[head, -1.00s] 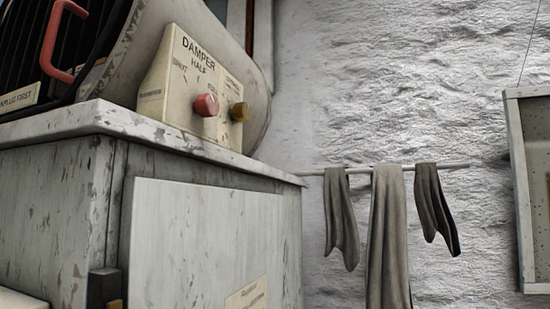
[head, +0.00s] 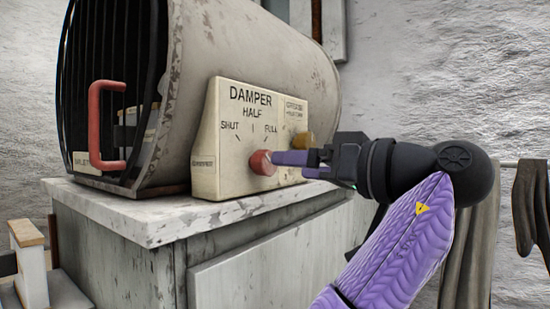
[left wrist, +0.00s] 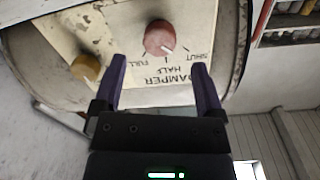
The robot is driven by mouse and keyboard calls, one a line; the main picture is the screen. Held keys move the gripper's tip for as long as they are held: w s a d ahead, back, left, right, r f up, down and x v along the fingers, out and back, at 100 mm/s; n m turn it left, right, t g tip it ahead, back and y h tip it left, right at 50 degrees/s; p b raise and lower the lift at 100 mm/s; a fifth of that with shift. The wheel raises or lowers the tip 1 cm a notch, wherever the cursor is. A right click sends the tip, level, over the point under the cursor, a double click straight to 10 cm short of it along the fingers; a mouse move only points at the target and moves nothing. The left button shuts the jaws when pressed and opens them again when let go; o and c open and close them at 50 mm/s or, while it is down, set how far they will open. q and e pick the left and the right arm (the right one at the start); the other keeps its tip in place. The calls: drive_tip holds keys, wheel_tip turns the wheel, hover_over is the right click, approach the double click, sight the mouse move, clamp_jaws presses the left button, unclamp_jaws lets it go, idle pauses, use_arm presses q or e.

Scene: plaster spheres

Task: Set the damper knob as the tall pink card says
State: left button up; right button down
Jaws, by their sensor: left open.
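The damper knob (head: 262,163) is round and red, on a cream panel (head: 228,175) lettered DAMPER with SHUT, HALF and FULL marks. In the left wrist view the knob (left wrist: 159,37) shows upside down, with a pale pointer line that seems to lie near HALF, leaning toward SHUT. My left gripper (head: 280,159) is right at the knob in the head view. In the left wrist view its purple fingers (left wrist: 158,68) are apart, with the knob just beyond the gap between them; I cannot tell if they touch it. No tall pink card shows. My right gripper is out of view.
A mustard knob (head: 304,141) sits on the same panel, close beside the red one. The panel stands on a worn cabinet top (head: 150,225) before a large drum (head: 245,55) with a red handle (head: 94,120). Grey cloths (head: 530,205) hang at the right.

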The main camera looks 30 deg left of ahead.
sight(270, 174)
use_arm(q)
drive_tip(key=a, duration=0.2)
drive_tip(key=a+p, duration=0.1)
drive_tip(key=a, duration=0.2)
drive_tip(key=shift+w+a, duration=0.3)
drive_tip(key=shift+w, duration=0.05)
clamp_jaws()
